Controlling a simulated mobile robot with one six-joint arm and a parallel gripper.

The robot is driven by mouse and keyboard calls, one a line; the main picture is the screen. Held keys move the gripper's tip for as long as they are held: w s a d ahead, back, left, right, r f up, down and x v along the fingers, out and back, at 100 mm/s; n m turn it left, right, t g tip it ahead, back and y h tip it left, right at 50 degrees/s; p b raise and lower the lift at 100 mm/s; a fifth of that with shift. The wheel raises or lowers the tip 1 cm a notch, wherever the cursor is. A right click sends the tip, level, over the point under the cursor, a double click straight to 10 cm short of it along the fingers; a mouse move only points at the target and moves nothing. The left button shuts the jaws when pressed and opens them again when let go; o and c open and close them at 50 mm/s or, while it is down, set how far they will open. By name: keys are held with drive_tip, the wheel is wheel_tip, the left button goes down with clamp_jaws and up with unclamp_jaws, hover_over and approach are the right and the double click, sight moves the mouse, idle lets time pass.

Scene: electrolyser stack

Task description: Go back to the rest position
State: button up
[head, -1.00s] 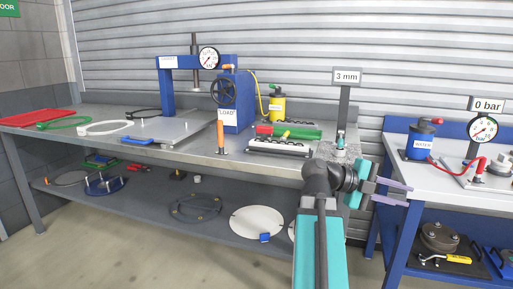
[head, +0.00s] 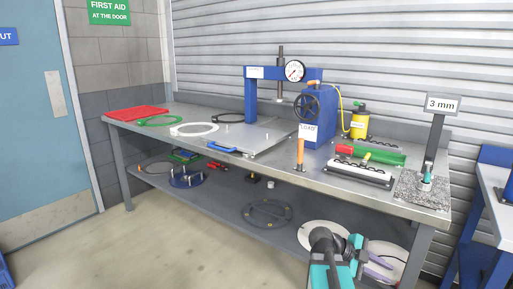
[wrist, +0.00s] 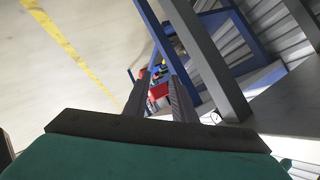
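My gripper (head: 380,262) is low at the bottom right of the head view, in front of the workbench's lower shelf. Its two purple-grey fingers stand apart, with nothing seen between them. In the wrist view the two fingers (wrist: 160,98) point away over the floor, with a gap between them and no object held. My arm, dark and teal, reaches it from the bottom edge of the head view.
The workbench (head: 400,205) carries a blue press (head: 318,115), a red tray (head: 136,113) and an orange-handled tool (head: 300,153). Its lower shelf (head: 225,195) holds rings and discs. A second bench (head: 492,175) stands at right. The floor (head: 130,245) at left is clear.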

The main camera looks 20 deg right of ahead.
drive_tip(key=w+a+f+n+t+y+p, duration=0.1)
drive_tip(key=a+f+n+y+p, duration=0.35)
drive_tip(key=a+f+n, duration=1.1)
drive_tip(key=s+a+f+n+y+p, duration=0.1)
drive_tip(key=s+a+f+n, duration=0.3)
drive_tip(key=a, duration=0.5)
drive_tip(key=s+a+f+n+y+p, duration=0.2)
drive_tip(key=s+a+f+n, duration=0.3)
drive_tip(key=a+f, duration=0.4)
drive_tip(key=s+a+f+n+g+y+p, duration=0.1)
drive_tip(key=s+a+f+n, duration=0.4)
drive_tip(key=a, duration=0.5)
drive_tip(key=shift+f+n+y+p, duration=0.5)
drive_tip(key=shift+f+n+y, duration=0.25)
drive_tip(key=shift+f+y, duration=0.3)
drive_tip(key=shift+s+r, duration=0.1)
drive_tip(key=shift+d, duration=0.1)
